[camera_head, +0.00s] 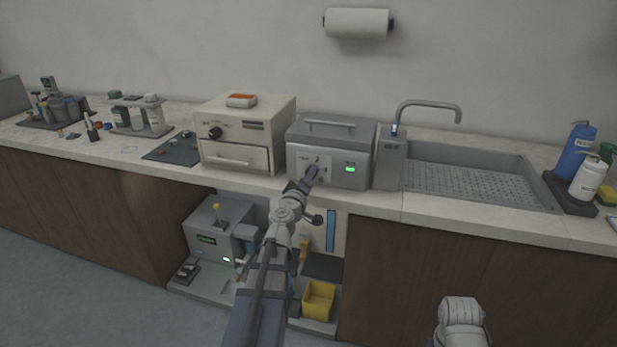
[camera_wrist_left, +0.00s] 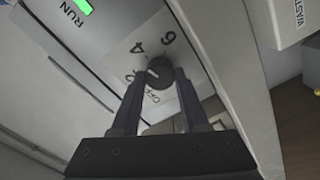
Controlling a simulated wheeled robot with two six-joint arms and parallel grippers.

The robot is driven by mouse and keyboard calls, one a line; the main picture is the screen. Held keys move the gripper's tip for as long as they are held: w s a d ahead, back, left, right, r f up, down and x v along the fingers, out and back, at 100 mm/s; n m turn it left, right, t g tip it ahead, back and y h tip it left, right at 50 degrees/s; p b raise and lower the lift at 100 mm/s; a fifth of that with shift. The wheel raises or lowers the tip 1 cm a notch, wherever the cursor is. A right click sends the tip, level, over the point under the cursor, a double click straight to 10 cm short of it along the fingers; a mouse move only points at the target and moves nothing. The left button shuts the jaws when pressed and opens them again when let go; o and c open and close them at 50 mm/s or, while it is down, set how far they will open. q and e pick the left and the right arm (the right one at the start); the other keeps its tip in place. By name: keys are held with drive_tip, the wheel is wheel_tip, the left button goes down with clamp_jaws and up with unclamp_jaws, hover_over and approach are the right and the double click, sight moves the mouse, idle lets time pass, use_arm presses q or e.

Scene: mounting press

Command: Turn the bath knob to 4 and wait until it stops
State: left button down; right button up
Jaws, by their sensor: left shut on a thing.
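The bath (camera_head: 360,150) is a grey box with a handled lid on the counter, with a lit green lamp (camera_head: 350,168) on its front. In the left wrist view the lamp (camera_wrist_left: 83,6) is lit beside the word RUN. The dark round bath knob (camera_wrist_left: 160,72) sits on a pale dial plate (camera_wrist_left: 150,45) marked OFF, 4 and 6; a finger partly covers the mark between OFF and 4. Its short white line points left, towards that covered mark. My left gripper (camera_head: 312,172) is shut on the knob, a finger on each side. My right gripper is not in view.
A cream oven-like box (camera_head: 247,135) stands left of the bath. A grey tap unit (camera_head: 389,160) and a sink (camera_head: 475,180) are to its right. Below the counter are a grey machine (camera_head: 215,230) and a yellow bin (camera_head: 318,299).

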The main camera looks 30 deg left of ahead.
use_arm(q)
drive_tip(key=shift+m, duration=0.5)
drive_tip(key=shift+c, duration=2.1)
unclamp_jaws()
drive_tip(key=shift+s, duration=0.1)
drive_tip(key=v, duration=0.7)
drive_tip(key=shift+s, duration=0.3)
drive_tip(key=shift+d, duration=0.15)
